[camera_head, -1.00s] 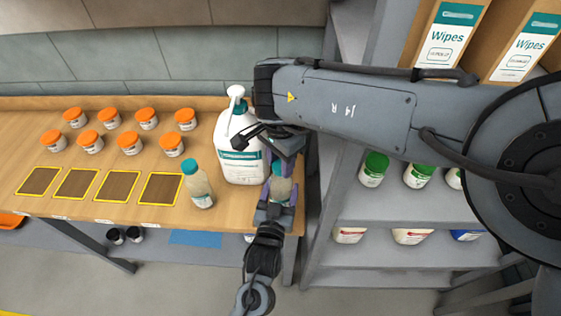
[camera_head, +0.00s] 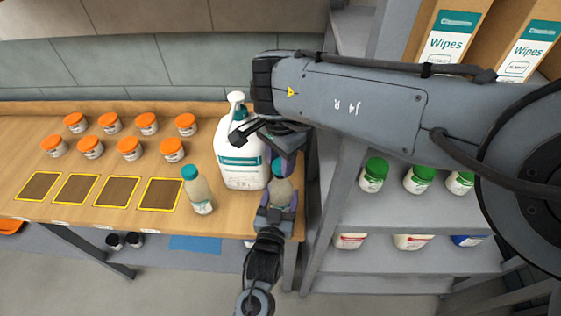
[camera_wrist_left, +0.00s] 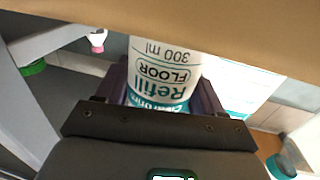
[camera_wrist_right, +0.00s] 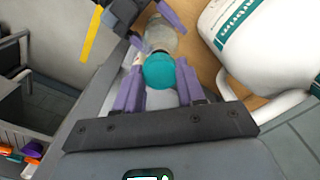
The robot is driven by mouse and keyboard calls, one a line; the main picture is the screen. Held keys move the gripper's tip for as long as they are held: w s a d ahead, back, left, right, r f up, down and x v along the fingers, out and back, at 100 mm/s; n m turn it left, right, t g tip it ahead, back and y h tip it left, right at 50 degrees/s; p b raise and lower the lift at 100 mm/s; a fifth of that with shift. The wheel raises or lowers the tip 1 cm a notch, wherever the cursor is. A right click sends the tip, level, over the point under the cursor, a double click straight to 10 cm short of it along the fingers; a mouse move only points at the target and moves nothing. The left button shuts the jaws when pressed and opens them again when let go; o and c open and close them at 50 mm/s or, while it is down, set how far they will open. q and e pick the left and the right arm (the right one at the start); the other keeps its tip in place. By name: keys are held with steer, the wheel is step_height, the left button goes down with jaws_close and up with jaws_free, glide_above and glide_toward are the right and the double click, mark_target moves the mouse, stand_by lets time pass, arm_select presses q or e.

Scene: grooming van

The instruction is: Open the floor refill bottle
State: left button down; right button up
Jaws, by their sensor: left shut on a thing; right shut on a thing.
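The floor refill bottle (camera_head: 282,190) is a small clear-bodied bottle with a teal cap; its label reads "Refill FLOOR 300 ml" in the left wrist view (camera_wrist_left: 170,75). My left gripper (camera_head: 277,205) is shut on its body and holds it upright near the bench's right front corner. My right gripper (camera_head: 283,160) comes from above and is shut on the teal cap (camera_wrist_right: 158,72), with a purple finger on each side. The cap appears seated on the bottle's neck; the neck is hidden.
A large white pump jug (camera_head: 240,155) stands close to the left of the held bottle. Another teal-capped bottle (camera_head: 198,190) stands near the front edge. Several orange-lidded jars (camera_head: 129,148) and yellow-framed squares (camera_head: 118,191) lie left. Shelves with green-capped bottles (camera_head: 373,175) stand right.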

steer(key=shift+r, duration=1.4)
arm_select(q)
steer(key=shift+c, duration=0.2)
jaws_free()
